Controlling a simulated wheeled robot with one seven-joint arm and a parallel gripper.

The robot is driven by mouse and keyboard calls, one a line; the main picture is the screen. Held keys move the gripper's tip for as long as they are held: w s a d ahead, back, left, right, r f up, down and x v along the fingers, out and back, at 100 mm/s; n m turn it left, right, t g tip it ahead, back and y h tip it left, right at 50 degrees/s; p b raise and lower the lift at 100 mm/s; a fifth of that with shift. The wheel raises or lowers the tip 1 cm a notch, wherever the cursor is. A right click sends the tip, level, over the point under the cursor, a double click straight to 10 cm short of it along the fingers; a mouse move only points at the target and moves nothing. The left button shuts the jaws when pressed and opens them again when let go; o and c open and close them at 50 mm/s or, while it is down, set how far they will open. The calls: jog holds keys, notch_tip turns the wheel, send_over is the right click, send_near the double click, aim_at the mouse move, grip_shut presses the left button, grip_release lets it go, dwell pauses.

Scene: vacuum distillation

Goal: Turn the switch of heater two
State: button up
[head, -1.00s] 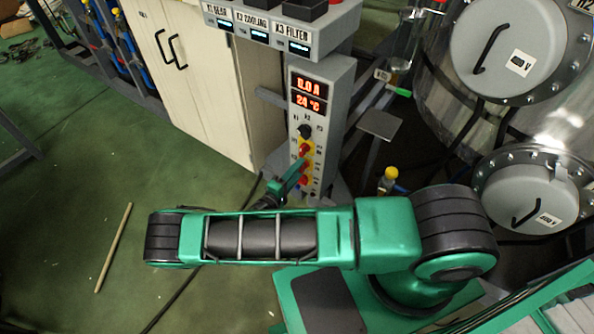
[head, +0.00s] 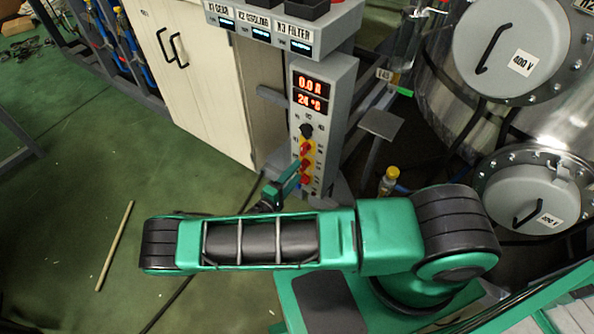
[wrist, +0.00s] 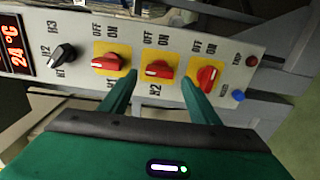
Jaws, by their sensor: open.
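The heater two switch (wrist: 158,68) is a red knob on a yellow plate marked H2, the middle one of three in the wrist view. My gripper (wrist: 159,79) is open, with one finger on each side of the H2 plate's lower part. I cannot tell whether the fingers touch the knob. The knob's bar lies roughly crosswise in the picture, with OFF and ON printed above it. In the head view my gripper (head: 296,168) is at the front of the grey control panel (head: 340,90), partly hiding the lower switches.
A black selector knob (wrist: 64,54), a blue button (wrist: 238,95) and a dark red button (wrist: 251,61) are on the panel. A cream cabinet (head: 190,75) stands left.

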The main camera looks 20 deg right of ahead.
jog(key=v, duration=0.8)
jog(key=shift+a, duration=0.1)
